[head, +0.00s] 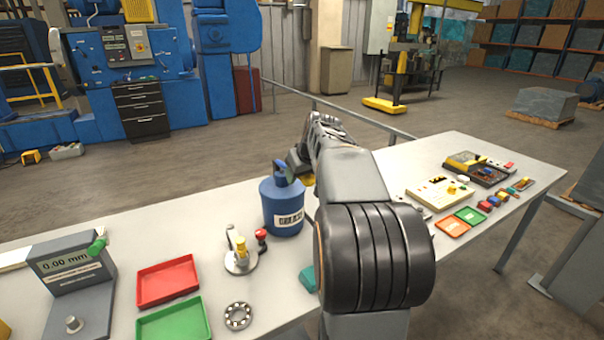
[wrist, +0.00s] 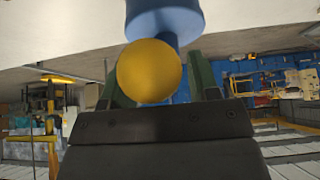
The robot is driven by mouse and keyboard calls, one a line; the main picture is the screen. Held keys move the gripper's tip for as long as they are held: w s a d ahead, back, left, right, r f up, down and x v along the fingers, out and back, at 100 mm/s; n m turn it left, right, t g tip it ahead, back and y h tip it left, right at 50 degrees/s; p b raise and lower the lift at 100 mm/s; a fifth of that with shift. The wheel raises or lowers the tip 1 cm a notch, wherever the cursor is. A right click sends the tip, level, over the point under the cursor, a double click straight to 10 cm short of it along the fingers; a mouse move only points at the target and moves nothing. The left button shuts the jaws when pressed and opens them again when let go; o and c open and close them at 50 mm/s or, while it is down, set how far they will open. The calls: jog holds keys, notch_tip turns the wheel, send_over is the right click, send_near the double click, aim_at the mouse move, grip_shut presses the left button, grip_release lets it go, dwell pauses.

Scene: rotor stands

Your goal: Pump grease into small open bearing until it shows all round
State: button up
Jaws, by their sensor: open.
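A small metal bearing (head: 238,316) with its balls showing lies flat on the table near the front edge. The blue grease container (head: 283,210) with a white label stands upright to its upper right. My gripper (head: 299,166) is at the container's top right, partly hidden by my arm. In the wrist view my open gripper (wrist: 155,75) has a green finger on each side of a yellow ball knob (wrist: 150,70) and a blue stem, with no clear grip on either. The container's blue body (wrist: 165,18) is at the top there. I cannot see grease on the bearing.
A red tray (head: 168,280) and a green tray (head: 173,322) lie left of the bearing. A gauge reading 0.00 mm (head: 75,270) stands further left. A round metal stand with a yellow part (head: 240,258) is between trays and container. Small electronics and trays fill the right.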

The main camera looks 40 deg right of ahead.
jog(key=shift+r+p, duration=2.8)
jog(key=shift+r, duration=0.7)
jog(key=shift+c, duration=0.4)
